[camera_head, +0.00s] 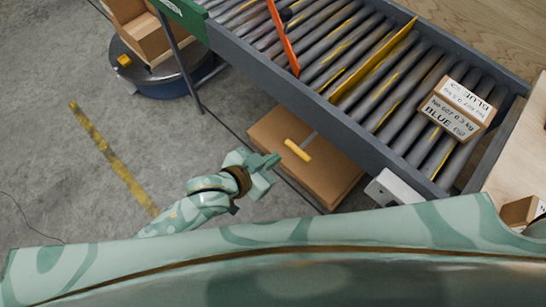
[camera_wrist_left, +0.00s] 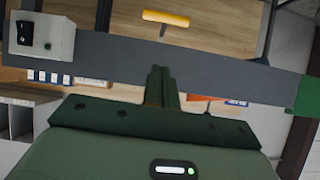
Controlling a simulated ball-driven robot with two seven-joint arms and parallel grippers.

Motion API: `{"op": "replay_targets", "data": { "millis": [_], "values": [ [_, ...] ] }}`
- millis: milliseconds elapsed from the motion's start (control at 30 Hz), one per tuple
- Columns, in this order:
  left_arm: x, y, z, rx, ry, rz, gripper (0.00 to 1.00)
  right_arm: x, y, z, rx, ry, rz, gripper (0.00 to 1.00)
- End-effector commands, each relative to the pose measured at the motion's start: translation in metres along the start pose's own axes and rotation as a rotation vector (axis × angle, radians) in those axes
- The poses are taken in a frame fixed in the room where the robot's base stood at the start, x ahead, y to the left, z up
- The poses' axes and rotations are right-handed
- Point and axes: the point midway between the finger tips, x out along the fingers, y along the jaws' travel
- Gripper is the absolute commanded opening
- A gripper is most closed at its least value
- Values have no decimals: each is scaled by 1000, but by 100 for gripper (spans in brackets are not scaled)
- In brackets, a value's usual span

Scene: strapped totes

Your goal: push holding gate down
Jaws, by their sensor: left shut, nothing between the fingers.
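A yellow plate (camera_head: 372,64), which looks like the holding gate, stands upright across the conveyor rollers. A yellow T-shaped handle (camera_head: 298,150) on a grey rod juts from the near side of the conveyor; the rod's link to the plate is hidden. The handle also shows at the top of the left wrist view (camera_wrist_left: 166,18). My left gripper (camera_head: 270,166) is shut and empty, just left of the handle and apart from it. Its closed fingers (camera_wrist_left: 161,86) point toward the conveyor rail in the left wrist view. My right gripper is not in view.
An orange bar (camera_head: 283,38) crosses the rollers left of the plate. A box labelled BLUE (camera_head: 458,108) sits on the rollers to its right. The grey rail (camera_head: 300,93) edges the conveyor. A white switch box (camera_head: 393,188) is mounted at the rail. Cardboard (camera_head: 275,130) lies below.

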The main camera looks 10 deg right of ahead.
Motion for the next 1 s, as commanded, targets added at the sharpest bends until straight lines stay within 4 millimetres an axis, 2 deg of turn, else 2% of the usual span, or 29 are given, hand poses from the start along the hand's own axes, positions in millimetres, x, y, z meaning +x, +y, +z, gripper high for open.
{"op": "replay_targets", "data": {
  "millis": [67, 567, 767, 1000],
  "values": [
    [-4, 4, -9, -16, 7, 9, 0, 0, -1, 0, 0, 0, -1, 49],
    [1, 2, -3, -41, -17, 4, 0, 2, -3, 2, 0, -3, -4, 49],
    [30, 3, -1, -42, -16, 5, 0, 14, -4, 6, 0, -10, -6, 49],
    [83, 3, 1, -42, -17, 4, 0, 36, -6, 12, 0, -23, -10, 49]
  ]
}}
